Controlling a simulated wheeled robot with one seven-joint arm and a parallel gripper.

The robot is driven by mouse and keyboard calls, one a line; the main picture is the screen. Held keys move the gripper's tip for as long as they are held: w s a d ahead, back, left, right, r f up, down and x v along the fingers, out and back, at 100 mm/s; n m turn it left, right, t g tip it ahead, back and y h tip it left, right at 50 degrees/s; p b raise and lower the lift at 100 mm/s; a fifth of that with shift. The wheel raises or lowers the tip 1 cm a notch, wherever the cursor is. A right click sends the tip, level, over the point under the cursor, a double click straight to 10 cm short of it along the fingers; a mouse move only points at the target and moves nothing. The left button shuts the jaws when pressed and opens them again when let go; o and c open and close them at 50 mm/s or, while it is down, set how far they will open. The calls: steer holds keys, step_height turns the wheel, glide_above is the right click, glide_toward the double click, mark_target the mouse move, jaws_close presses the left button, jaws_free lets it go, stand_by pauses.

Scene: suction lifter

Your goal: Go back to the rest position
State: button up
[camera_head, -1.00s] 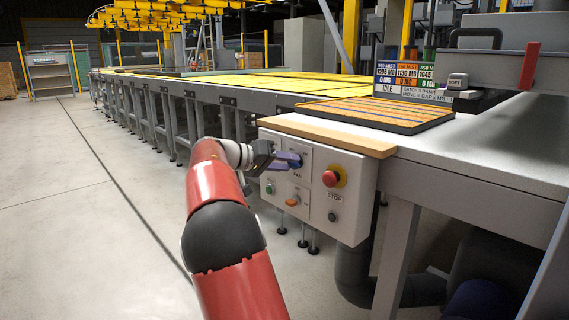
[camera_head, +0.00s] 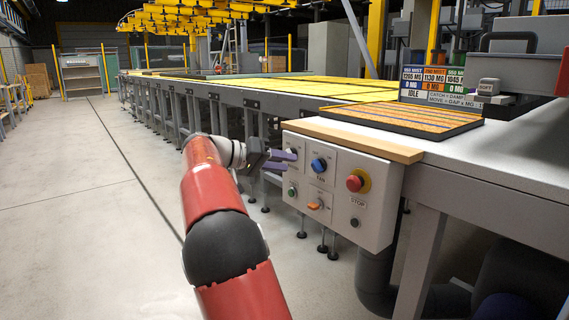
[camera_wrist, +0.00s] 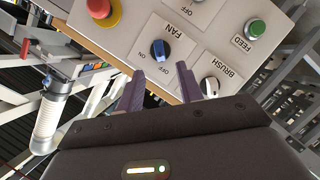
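My gripper (camera_head: 284,161) is in front of the left part of the control panel (camera_head: 385,222), beside the blue FAN knob (camera_head: 318,165). Its two purple fingers are apart with nothing between them. In the wrist view my gripper (camera_wrist: 162,74) also shows open, with the blue FAN knob (camera_wrist: 159,50) beyond the fingertips and clear of them. The pale BRUSH knob (camera_wrist: 209,87) shows close to the right finger. My red arm is stretched forward. The rest position itself is not marked in any view.
The panel also bears a red STOP button (camera_head: 355,183), an orange switch (camera_head: 314,205) and a green button (camera_head: 292,191). A wooden ledge (camera_head: 350,139) and a grey bench (camera_head: 500,150) are above and right. Open floor (camera_head: 80,210) is on the left.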

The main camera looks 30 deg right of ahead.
steer(key=s+a+f+n+t+y, duration=0.3)
steer(key=s+a+f+y, duration=0.2)
steer(key=s+a, duration=0.3)
steer(key=s+a+f+n+t+y, duration=0.3)
steer(key=s+a+f, duration=0.4)
steer(key=s, duration=0.5)
steer(key=s+a+f+n+t+y, duration=0.2)
steer(key=s+a+f+n+y, duration=0.2)
steer(key=s+a, duration=0.6)
step_height(320, 180, down, 2)
steer(key=a+y, duration=0.1)
steer(key=y, duration=0.1)
steer(key=shift+s+a+n+t+y, duration=0.15)
steer(key=shift+n+t+y, duration=0.15)
steer(key=shift+n+t, duration=0.1)
